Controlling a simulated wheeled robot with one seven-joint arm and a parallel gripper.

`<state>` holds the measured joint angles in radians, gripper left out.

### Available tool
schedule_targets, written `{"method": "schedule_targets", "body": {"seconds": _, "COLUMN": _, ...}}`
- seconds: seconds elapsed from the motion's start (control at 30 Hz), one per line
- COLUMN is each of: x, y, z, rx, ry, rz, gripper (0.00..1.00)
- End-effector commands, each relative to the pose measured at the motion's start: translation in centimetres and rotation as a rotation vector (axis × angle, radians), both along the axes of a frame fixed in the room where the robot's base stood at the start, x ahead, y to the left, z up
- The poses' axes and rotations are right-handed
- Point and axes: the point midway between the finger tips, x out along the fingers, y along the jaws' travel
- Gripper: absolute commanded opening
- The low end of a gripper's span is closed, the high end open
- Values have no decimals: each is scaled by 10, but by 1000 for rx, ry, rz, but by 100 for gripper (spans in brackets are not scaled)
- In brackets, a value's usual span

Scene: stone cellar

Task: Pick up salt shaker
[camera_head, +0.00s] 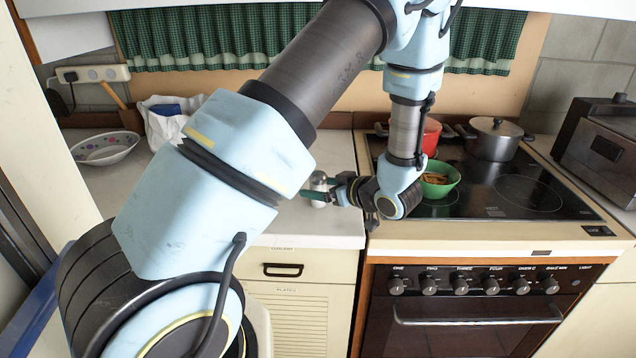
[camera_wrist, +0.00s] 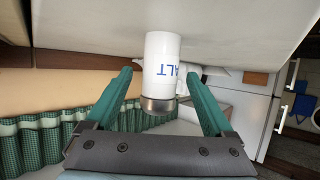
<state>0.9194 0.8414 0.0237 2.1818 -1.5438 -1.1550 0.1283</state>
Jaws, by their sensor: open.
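The salt shaker (camera_wrist: 161,62) is a white cylinder with blue lettering, "ALT" readable, and a metal cap. In the wrist view it appears upside down, between the two green fingers of my gripper (camera_wrist: 158,74). The fingers are open, with a small gap visible on each side of the shaker. In the head view the shaker (camera_head: 319,183) stands upright on the counter near its right end, left of the stove. My gripper (camera_head: 322,189) reaches it from the right, low over the counter. My arm and fingers partly hide it there.
The counter (camera_head: 330,225) is pale. On the stove to the right are a green bowl (camera_head: 438,181) with food, a red pot (camera_head: 431,133) and a lidded steel pot (camera_head: 495,140). A patterned bowl (camera_head: 104,148) and a white bag (camera_head: 166,122) stand at the left. My arm hides the middle.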

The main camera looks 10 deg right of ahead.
Motion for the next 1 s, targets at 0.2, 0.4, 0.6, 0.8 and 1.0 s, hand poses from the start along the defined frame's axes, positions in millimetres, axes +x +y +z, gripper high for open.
{"method": "schedule_targets", "body": {"seconds": 0.2, "x": 12, "y": 8, "z": -7, "rx": -1, "ry": 1, "rz": 0, "gripper": 87}}
{"method": "schedule_targets", "body": {"seconds": 0.4, "x": 11, "y": 7, "z": -7, "rx": -1, "ry": 1, "rz": -1, "gripper": 85}}
{"method": "schedule_targets", "body": {"seconds": 0.6, "x": 11, "y": 7, "z": -7, "rx": -1, "ry": 1, "rz": -1, "gripper": 62}}
{"method": "schedule_targets", "body": {"seconds": 0.8, "x": 11, "y": 7, "z": -7, "rx": -1, "ry": 1, "rz": -1, "gripper": 40}}
{"method": "schedule_targets", "body": {"seconds": 1.0, "x": 11, "y": 7, "z": -7, "rx": -1, "ry": 1, "rz": -1, "gripper": 17}}
